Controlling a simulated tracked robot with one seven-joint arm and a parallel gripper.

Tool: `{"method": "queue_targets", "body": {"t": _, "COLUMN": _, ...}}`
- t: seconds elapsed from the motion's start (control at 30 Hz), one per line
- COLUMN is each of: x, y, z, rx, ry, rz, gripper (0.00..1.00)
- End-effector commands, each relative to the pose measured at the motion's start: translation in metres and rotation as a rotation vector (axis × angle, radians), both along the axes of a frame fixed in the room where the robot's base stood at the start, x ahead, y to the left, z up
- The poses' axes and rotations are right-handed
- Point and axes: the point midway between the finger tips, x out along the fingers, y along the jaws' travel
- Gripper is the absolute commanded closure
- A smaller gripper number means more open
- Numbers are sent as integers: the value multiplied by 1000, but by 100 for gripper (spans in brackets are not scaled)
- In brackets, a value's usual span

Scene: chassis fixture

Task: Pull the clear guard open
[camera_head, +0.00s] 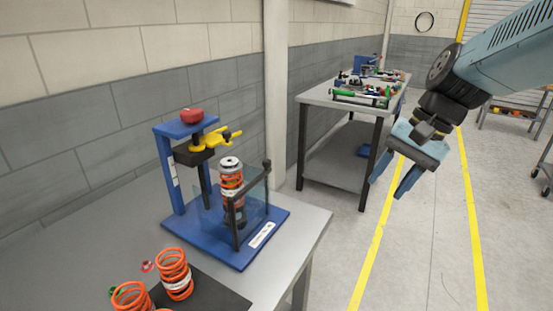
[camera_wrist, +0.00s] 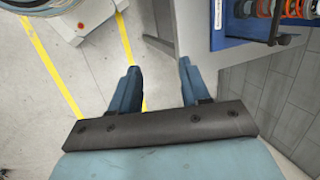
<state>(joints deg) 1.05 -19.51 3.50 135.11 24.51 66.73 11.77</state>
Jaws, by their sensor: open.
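The clear guard (camera_head: 256,196) is a see-through panel with dark posts, standing on the front right of the blue fixture (camera_head: 183,229). It stands in front of a shock absorber with an orange spring (camera_head: 232,178), which is upright in the fixture. How far the guard is open, I cannot tell. My gripper (camera_head: 393,180) is open and empty in the air, right of the fixture and well apart from it. In the wrist view, its two blue fingers (camera_wrist: 160,72) are spread with nothing between them. The fixture's blue base (camera_wrist: 236,20) shows at the top right there.
Loose orange springs (camera_head: 174,274) lie on a dark mat at the front of the grey table (camera_head: 90,225). A yellow clamp handle (camera_head: 222,138) and red knob (camera_head: 192,115) top the fixture. A second bench (camera_head: 318,96) stands behind. The floor below my gripper is clear.

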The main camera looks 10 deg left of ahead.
Motion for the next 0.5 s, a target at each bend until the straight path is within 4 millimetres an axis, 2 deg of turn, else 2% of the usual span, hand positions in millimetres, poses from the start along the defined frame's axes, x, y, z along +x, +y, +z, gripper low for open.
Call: {"method": "queue_targets", "body": {"t": 0.5, "x": 74, "y": 83, "z": -24, "rx": 389, "ry": 601, "rz": -229, "gripper": 54}}
